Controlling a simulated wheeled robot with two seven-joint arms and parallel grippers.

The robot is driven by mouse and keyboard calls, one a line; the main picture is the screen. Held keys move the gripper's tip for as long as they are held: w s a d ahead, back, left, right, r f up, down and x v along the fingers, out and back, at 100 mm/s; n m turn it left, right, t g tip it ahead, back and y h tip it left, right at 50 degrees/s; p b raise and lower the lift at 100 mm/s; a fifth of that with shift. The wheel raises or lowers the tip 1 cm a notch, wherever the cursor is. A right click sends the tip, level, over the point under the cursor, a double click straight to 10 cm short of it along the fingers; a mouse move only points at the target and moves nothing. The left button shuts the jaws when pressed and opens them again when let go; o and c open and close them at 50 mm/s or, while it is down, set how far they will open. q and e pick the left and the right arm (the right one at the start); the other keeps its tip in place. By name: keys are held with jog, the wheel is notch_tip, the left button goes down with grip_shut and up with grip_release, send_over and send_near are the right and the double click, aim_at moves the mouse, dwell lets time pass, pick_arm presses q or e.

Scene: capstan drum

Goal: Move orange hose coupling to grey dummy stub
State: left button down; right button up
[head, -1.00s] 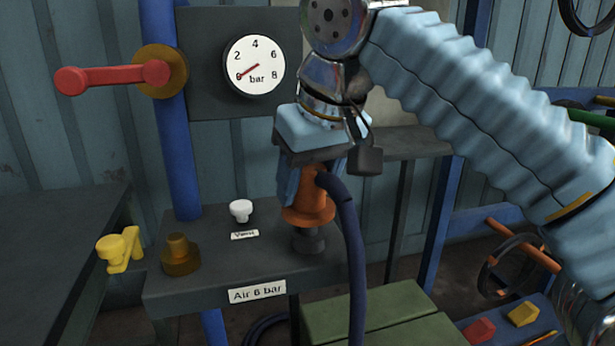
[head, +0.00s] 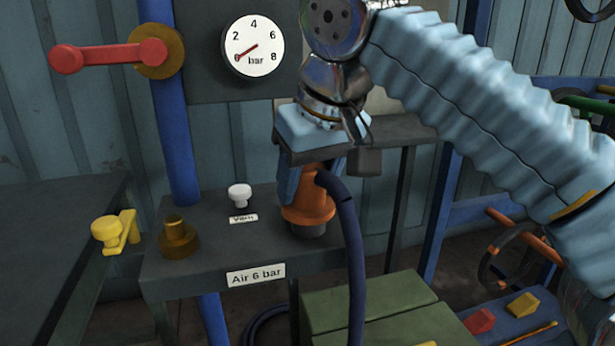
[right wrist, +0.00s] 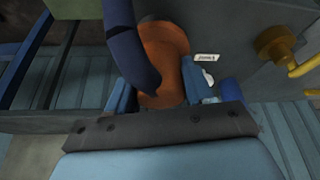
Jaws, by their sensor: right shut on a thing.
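The orange hose coupling (head: 308,208) is held upright in my right gripper (head: 308,178), its blue fingers closed on both sides of it. A dark hose (head: 350,250) runs from its side down past the shelf front. The grey dummy stub (head: 307,231) shows only as a short dark piece directly below the coupling's flange; its top is hidden. I cannot tell if the coupling is fully seated. In the right wrist view the coupling (right wrist: 165,60) sits between the fingers, partly covered by the hose. My left gripper is not in view.
A brass stub (head: 178,240) stands bare on the shelf (head: 210,265), left of a white knob (head: 239,195). A yellow fitting (head: 116,232) is at the left. The gauge (head: 253,46) reads about zero. A red lever (head: 110,55) is on the blue pipe. A green box (head: 375,310) lies below.

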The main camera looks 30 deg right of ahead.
jog(key=shift+s, duration=0.1)
jog(key=shift+f, duration=0.4)
jog(key=o, duration=1.3)
jog(key=shift+r, duration=0.1)
